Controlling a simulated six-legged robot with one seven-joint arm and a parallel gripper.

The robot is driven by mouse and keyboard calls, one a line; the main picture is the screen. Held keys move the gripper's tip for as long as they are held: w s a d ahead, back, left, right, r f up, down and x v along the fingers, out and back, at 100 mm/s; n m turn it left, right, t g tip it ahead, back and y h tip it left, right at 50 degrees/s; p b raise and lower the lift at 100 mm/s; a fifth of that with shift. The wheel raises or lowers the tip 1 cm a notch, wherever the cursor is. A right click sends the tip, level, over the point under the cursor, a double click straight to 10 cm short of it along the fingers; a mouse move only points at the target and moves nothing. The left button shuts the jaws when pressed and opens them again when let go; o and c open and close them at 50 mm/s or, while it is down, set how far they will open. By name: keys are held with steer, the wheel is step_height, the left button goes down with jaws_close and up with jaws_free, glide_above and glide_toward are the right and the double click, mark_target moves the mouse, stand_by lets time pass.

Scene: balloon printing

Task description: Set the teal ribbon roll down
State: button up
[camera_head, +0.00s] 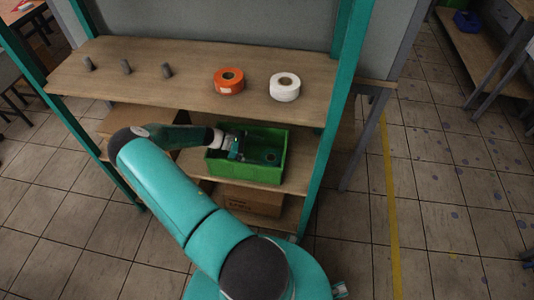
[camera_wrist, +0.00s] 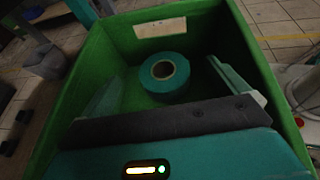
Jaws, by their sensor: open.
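The teal ribbon roll (camera_wrist: 171,92) lies flat on the floor of the green bin (camera_wrist: 268,84), near its far wall in the wrist view. In the head view the roll (camera_head: 270,156) is a dim teal shape inside the green bin (camera_head: 246,173). My gripper (camera_head: 239,150) reaches into the bin from the left. Its two fingers are spread apart in the wrist view, one on each side in front of the roll. The roll sits beyond the fingertips, and nothing is held between them.
The bin stands on the lower shelf (camera_head: 304,165). On the upper shelf (camera_head: 125,90) are an orange roll (camera_head: 229,87), a white roll (camera_head: 285,94) and three small grey pegs (camera_head: 126,67). A cardboard box (camera_head: 250,202) is below the bin. Green posts flank the shelves.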

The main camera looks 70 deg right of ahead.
steer(key=v, duration=0.6)
steer(key=shift+w, duration=0.1)
